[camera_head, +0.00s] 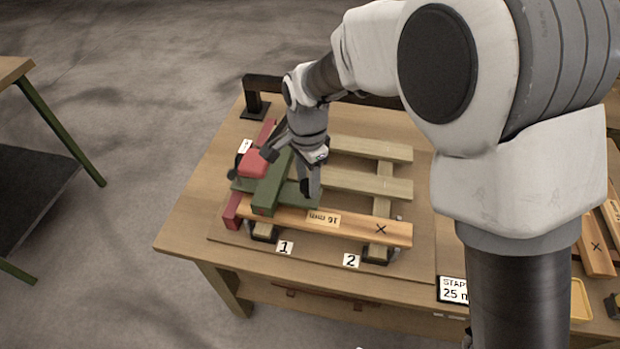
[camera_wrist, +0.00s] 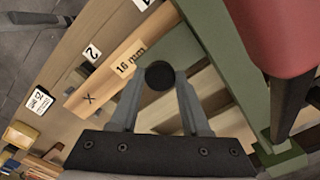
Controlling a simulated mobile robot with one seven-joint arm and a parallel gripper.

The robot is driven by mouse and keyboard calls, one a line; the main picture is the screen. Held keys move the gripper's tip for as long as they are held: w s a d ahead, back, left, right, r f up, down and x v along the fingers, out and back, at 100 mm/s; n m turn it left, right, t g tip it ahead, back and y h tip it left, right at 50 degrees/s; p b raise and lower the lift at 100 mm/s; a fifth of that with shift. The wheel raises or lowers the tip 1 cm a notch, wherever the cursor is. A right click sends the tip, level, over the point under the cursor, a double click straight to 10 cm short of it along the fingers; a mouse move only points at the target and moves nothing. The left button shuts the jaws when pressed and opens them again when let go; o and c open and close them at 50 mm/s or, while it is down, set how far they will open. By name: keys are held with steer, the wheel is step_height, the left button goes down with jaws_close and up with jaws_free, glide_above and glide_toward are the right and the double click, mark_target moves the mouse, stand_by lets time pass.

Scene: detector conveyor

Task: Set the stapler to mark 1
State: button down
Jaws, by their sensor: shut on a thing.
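The stapler is a green frame (camera_head: 270,186) with a red head (camera_head: 251,164), standing over the left end of the slatted wooden work. The wrist view shows its green beam (camera_wrist: 238,62) and red head (camera_wrist: 278,32) at right. My gripper (camera_head: 288,173) is over the green frame, its fingers pointing down. In the wrist view my gripper (camera_wrist: 160,88) is shut on a round black knob (camera_wrist: 160,75), seemingly the stapler's. Mark 1 (camera_head: 284,247) is a white label on the front edge, just right of the green beam's near end. Mark 2 (camera_head: 351,260) is further right.
A plank marked 16 mm (camera_head: 350,227) with an X lies across the front. Pale slats (camera_head: 370,182) lie behind it. A dark rail (camera_head: 262,83) runs along the table's back. A white sign (camera_head: 453,290) and a yellow tray (camera_head: 580,300) are at right.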

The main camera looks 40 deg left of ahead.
steer(key=shift+c, duration=1.9)
jaws_free()
step_height(320, 180, up, 18)
steer(key=p, duration=0.1)
steer(key=shift+f, duration=0.25)
